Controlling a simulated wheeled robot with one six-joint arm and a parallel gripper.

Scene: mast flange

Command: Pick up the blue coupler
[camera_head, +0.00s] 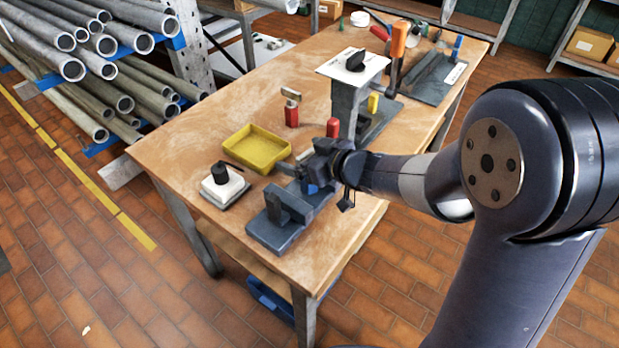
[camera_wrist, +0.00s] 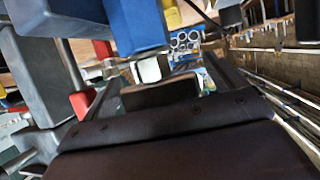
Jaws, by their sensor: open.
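The blue coupler (camera_wrist: 137,24) shows large and close at the top of the wrist view, partly cut off by the frame edge. In the head view only a small blue patch of it (camera_head: 313,188) shows just below my gripper, by the grey vise (camera_head: 270,232); the rest is hidden by my wrist. My gripper (camera_head: 296,170) hangs over the front part of the bench, beside the vise. In the wrist view its two fingers (camera_wrist: 168,78) are spread apart, and I see nothing held between them. I cannot tell whether a finger touches the coupler.
A yellow tray (camera_head: 257,148) lies left of my gripper. A white block with a black knob (camera_head: 222,184) stands near the bench's left edge. A grey post with a white plate (camera_head: 352,66) rises behind my gripper. Red-ended tools (camera_head: 291,112) stand nearby. Bare wood lies between them.

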